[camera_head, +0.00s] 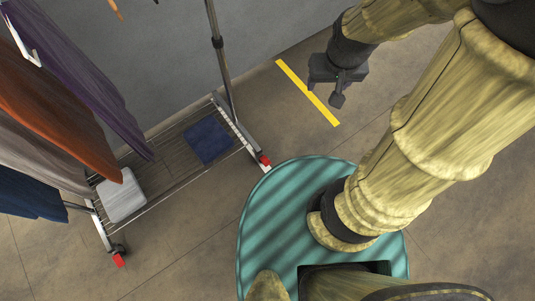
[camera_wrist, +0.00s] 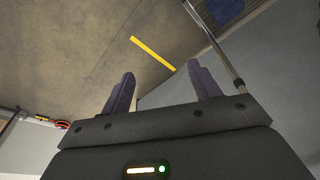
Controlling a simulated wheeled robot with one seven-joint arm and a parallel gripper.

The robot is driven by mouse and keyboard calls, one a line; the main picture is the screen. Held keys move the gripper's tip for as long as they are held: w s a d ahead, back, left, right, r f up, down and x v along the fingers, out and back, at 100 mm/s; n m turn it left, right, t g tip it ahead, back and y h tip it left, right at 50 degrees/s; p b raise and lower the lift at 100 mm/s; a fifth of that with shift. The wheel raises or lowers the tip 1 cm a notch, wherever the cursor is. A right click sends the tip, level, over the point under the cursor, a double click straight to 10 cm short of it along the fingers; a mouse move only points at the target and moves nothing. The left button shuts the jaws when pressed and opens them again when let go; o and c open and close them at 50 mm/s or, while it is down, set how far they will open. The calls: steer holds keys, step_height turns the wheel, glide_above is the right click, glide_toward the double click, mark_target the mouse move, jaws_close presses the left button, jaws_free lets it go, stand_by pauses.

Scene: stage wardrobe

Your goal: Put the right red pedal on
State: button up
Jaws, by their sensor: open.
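The right red pedal (camera_head: 264,160) sits at the foot of the clothes rack's right end, low by the floor. Another red pedal (camera_head: 119,260) is at the rack's near left foot. Whether either pedal is pressed is too small to tell. My gripper (camera_head: 326,92) is up and to the right of the right pedal, apart from it, over the floor near a yellow strip. In the wrist view my gripper (camera_wrist: 163,84) shows two spread fingers with nothing between them. I make out no red pedal in the wrist view.
The rack's upright (camera_head: 221,55) and wire shelf (camera_head: 165,180) stand against the grey wall. A blue folded cloth (camera_head: 208,139) and a pale cushion-like item (camera_head: 122,196) lie on the shelf. Garments (camera_head: 45,90) hang at left. Floor around the yellow strip (camera_head: 307,93) is clear.

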steer(key=w+a+f+n+b, duration=0.1)
steer(key=w+a+f+b, duration=0.15)
steer(key=f+b, duration=0.85)
steer(key=w+a+f+n+g+b, duration=0.15)
steer(key=w+f+b, duration=0.35)
steer(key=f, duration=0.9)
steer(key=w+a+f+n+b, duration=0.1)
steer(key=w+a+f+b, duration=0.1)
steer(key=f+b, duration=0.95)
steer(key=n+g+b, duration=0.1)
steer(key=n+b, duration=0.2)
steer(key=b, duration=1.7)
glide_above(268, 163)
step_height(268, 163, down, 38)
steer(key=shift+a, duration=0.2)
step_height(268, 163, down, 17)
steer(key=b, duration=1)
steer(key=shift+f, duration=0.15)
steer(key=c, duration=1)
